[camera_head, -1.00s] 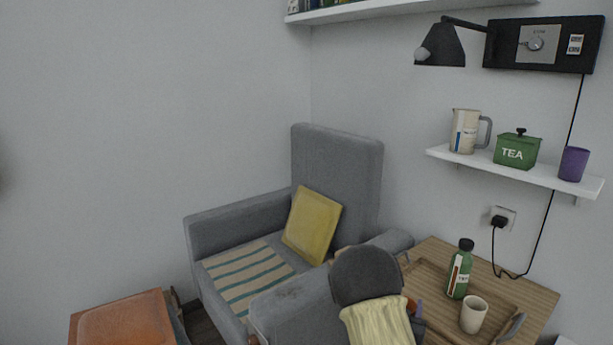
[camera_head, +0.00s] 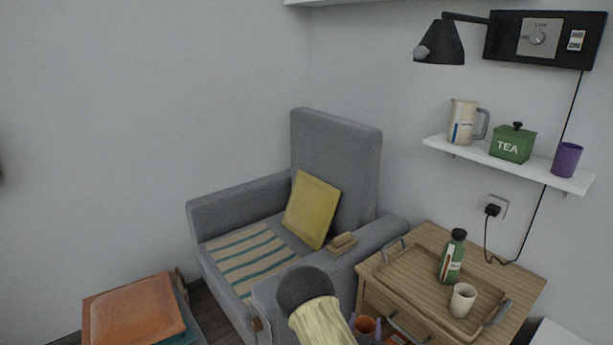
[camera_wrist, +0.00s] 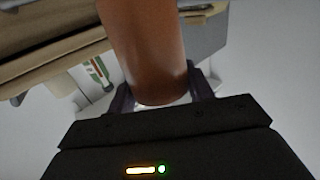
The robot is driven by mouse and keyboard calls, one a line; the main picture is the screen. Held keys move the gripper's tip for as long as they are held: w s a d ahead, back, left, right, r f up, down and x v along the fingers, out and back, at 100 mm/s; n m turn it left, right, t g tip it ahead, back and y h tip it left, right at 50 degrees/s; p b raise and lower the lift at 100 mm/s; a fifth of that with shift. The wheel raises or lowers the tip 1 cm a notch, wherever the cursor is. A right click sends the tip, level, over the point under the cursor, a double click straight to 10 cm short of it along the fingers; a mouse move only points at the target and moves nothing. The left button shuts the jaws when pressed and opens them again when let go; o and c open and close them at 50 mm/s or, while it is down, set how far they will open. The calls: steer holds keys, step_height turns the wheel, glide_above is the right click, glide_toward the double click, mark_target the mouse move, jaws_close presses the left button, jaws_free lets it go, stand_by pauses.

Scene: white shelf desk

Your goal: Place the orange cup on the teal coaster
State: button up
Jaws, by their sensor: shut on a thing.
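The orange cup (camera_head: 367,325) is between the fingers of my gripper (camera_head: 366,328), at the bottom of the head view in front of the wooden side table. In the wrist view the orange cup (camera_wrist: 145,50) fills the upper middle, with a dark finger on each side. My gripper (camera_wrist: 163,95) is shut on it. The cup's lower part is hidden in the head view. I cannot make out a teal coaster in either view.
A wooden tray (camera_head: 412,283) on the side table (camera_head: 513,272) holds a green bottle (camera_head: 452,258) and a cream cup (camera_head: 462,299). A grey armchair (camera_head: 337,150) stands left of the table, with a small wooden object (camera_head: 342,243) on its arm.

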step_height(320, 180, up, 20)
steer(key=w+n+y+p, duration=0.1)
steer(key=n+y+p, duration=0.2)
steer(key=p, duration=2.3)
steer(key=shift+w+t+y+p, duration=0.3)
steer(key=shift+w+y+p, duration=0.1)
steer(key=shift+y, duration=0.4)
steer(key=shift+a+f, duration=0.1)
steer(key=shift+f, duration=0.1)
